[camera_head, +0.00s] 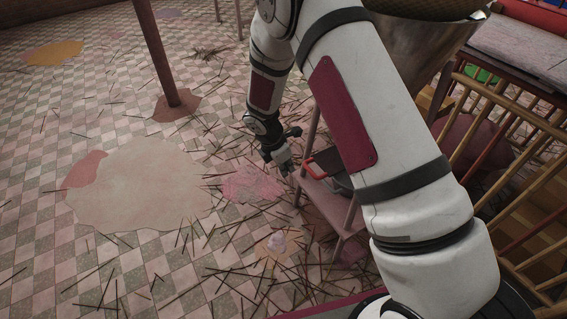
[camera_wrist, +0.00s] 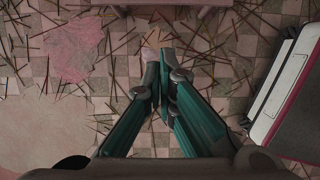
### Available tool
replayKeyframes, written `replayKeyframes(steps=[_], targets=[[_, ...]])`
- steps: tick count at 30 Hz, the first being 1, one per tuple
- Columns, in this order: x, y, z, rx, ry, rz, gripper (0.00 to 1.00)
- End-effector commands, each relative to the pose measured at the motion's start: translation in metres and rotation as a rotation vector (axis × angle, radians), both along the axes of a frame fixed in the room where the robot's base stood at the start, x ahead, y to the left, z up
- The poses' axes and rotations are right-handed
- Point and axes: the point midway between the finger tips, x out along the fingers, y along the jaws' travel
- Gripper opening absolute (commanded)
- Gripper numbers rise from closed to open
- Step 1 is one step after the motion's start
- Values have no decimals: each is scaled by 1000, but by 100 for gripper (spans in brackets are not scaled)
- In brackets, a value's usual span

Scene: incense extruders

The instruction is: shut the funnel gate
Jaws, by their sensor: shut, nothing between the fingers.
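The metal funnel (camera_head: 415,45) stands at the upper right of the head view, partly hidden behind my arm. A small red handle-like frame (camera_head: 313,166) shows just left of my arm, above a pinkish stand; I cannot tell whether it belongs to the funnel gate. My gripper (camera_head: 286,168) is just left of this red frame and appears apart from it. In the wrist view my gripper (camera_wrist: 162,62) points at the floor, its green fingers together at the tips with nothing between them. The funnel and a gate cannot be made out in the wrist view.
The pinkish stand (camera_head: 327,199) is close to my gripper. A wooden railing (camera_head: 520,150) runs along the right. A thin reddish post (camera_head: 157,55) rises at the upper left. The checkered floor is littered with incense sticks and powder patches (camera_head: 135,190), with free room at left.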

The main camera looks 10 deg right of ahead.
Motion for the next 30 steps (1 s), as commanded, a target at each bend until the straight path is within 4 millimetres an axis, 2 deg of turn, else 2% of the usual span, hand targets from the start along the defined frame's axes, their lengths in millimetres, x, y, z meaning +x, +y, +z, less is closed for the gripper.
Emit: replayKeyframes(steps=[1,6,9,15,27,30], targets=[[1,-3,-13,-2,2,-1,0],[5,-15,-40,-1,-1,-4,0],[10,-30,-40,1,-2,-6,0],[15,-45,-43,0,-1,-3,0],[16,-48,-42,1,-2,-3,0],[18,-56,-42,1,-2,-6,0]])
